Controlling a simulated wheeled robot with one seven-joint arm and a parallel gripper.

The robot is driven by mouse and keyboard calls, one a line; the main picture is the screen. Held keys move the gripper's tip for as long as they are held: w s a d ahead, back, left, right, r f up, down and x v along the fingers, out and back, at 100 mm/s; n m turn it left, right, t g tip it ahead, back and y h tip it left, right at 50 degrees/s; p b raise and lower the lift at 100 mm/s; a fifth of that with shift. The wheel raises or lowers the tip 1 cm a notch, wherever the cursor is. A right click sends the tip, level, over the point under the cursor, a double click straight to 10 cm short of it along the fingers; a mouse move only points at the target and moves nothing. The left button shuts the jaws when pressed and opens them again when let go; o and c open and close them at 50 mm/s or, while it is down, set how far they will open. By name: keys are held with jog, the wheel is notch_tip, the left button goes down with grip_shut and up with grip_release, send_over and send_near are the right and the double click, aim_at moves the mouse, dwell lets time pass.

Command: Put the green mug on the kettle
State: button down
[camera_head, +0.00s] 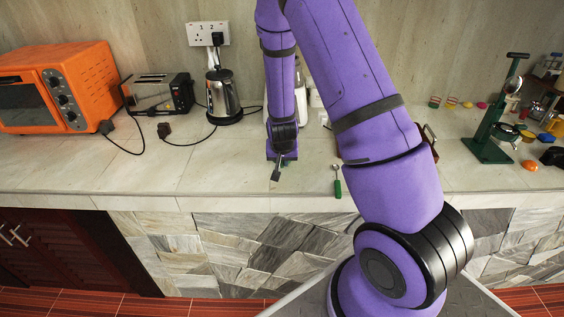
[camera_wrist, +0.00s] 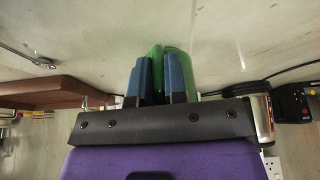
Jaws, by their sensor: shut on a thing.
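My gripper (camera_wrist: 157,76) has two blue fingers shut on the green mug (camera_wrist: 157,54) in the wrist view. The mug shows as a green shape between and beyond the fingers; most of it is hidden. In the head view my gripper (camera_head: 280,168) hangs low over the front part of the counter; the mug cannot be made out clearly there. The kettle (camera_head: 222,96) is silver and black and stands upright at the back, left of my gripper. It also shows in part at the right of the wrist view (camera_wrist: 264,115). Gripper and kettle are apart.
A black toaster (camera_head: 158,94) and an orange oven (camera_head: 60,88) stand left of the kettle, with cables on the counter. A green-handled utensil (camera_head: 337,186) lies near the front edge. A green stand (camera_head: 492,130) is at the right. A wooden board (camera_wrist: 50,93) shows in the wrist view.

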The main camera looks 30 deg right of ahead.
jog(key=shift+f, duration=0.3)
jog(key=shift+f, duration=0.15)
jog(key=c, duration=1.1)
grip_release()
jog(key=shift+c, duration=0.2)
